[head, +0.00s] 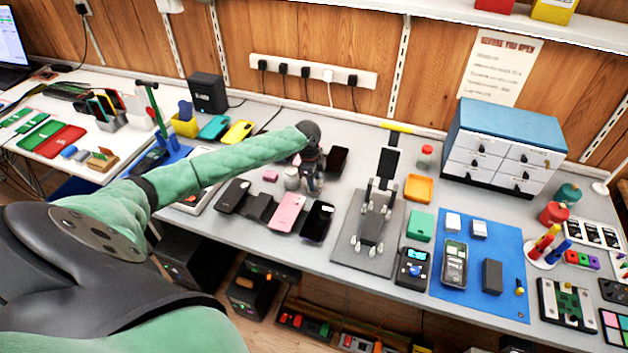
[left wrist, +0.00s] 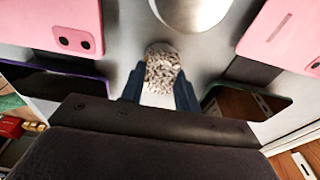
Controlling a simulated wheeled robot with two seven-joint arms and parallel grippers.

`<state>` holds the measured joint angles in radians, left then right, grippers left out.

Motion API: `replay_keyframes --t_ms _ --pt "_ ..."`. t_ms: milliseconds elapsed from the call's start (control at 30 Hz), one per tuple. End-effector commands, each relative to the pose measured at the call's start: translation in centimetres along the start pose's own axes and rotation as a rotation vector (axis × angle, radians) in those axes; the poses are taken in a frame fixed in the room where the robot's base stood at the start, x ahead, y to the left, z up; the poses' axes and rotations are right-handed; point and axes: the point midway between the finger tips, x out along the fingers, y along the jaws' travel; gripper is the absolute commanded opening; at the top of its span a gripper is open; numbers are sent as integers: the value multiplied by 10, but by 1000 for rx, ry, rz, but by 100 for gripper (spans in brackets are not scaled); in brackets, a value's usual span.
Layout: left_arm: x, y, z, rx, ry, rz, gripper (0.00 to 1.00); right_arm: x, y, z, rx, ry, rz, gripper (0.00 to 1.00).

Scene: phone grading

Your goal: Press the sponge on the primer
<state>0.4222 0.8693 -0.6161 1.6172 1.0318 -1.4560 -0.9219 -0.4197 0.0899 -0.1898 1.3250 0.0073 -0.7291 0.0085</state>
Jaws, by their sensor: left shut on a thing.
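My left gripper (head: 312,184) is low over the grey bench, among the phones. In the left wrist view its two dark fingers (left wrist: 160,92) are shut on a pale, speckled piece (left wrist: 162,68), which looks like the sponge. A silver round container (head: 291,178), likely the primer, stands just left of the gripper in the head view. Its smooth round shape also shows at the top of the left wrist view (left wrist: 190,10), close to the sponge but apart from it in the picture. The sponge is mostly hidden by the gripper in the head view. My right gripper is not in view.
A pink phone (head: 287,212) and dark phones (head: 317,221) lie in front of the gripper. Another dark phone (head: 337,159) is behind it to the right. A phone stand on a grey plate (head: 347,250) is farther right.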

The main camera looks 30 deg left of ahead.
Motion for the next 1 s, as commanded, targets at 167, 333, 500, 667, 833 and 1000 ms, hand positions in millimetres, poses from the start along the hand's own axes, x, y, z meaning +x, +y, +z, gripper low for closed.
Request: replay_keyframes --t_ms 167,333,500,667,833,1000 --pt "0 0 0 0 0 1 13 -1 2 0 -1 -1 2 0" --pt "1 0 0 0 0 1 13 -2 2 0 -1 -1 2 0" --pt "1 0 0 0 0 1 13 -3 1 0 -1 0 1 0" --pt "1 0 0 0 0 1 13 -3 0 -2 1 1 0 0" --pt "1 0 0 0 0 1 13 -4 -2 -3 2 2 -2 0" --pt "2 1 0 0 -1 2 13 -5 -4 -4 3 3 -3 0"
